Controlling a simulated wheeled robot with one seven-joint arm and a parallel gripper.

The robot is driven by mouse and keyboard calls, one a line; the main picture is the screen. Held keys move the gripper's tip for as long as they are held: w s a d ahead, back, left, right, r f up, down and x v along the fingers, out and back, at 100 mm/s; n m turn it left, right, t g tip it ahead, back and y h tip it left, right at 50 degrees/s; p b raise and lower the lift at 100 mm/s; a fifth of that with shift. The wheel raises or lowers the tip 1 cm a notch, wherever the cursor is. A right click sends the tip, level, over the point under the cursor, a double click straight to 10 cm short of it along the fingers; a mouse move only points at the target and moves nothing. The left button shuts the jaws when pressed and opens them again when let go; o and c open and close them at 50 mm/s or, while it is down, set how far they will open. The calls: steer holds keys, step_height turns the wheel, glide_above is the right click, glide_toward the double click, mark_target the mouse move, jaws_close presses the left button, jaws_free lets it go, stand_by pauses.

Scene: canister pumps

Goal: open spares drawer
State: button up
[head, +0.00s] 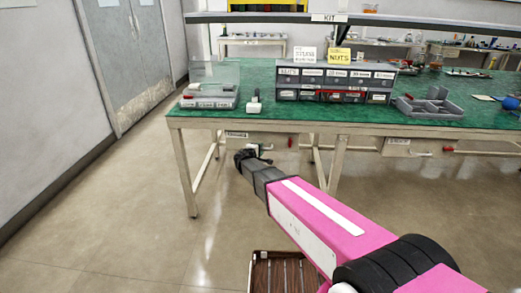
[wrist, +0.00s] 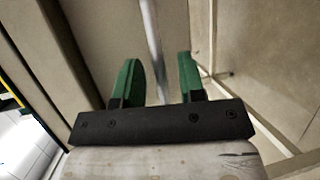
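Two shallow drawers hang under the green-topped bench: a left one (head: 240,135) and a right one (head: 397,143). Their labels are too small to read, so I cannot tell which is the spares drawer. My gripper (head: 247,158) is just below and in front of the left drawer, and the dark wrist partly hides that area. In the wrist view my gripper (wrist: 158,82) has its two green fingers apart. A pale metal bar (wrist: 150,40) shows between the fingers, with gaps on both sides. I cannot tell how deep it lies or whether it is a handle.
The bench (head: 330,128) carries a grey small-parts cabinet (head: 335,80), a grey case (head: 210,97) and an open divided tray (head: 430,106). A slatted brown crate (head: 283,275) is on the floor below my arm. The floor left of the bench is clear up to the wall.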

steer(key=shift+x, duration=0.75)
steer(key=shift+d, duration=0.1)
jaws_close()
steer(key=shift+s, duration=0.1)
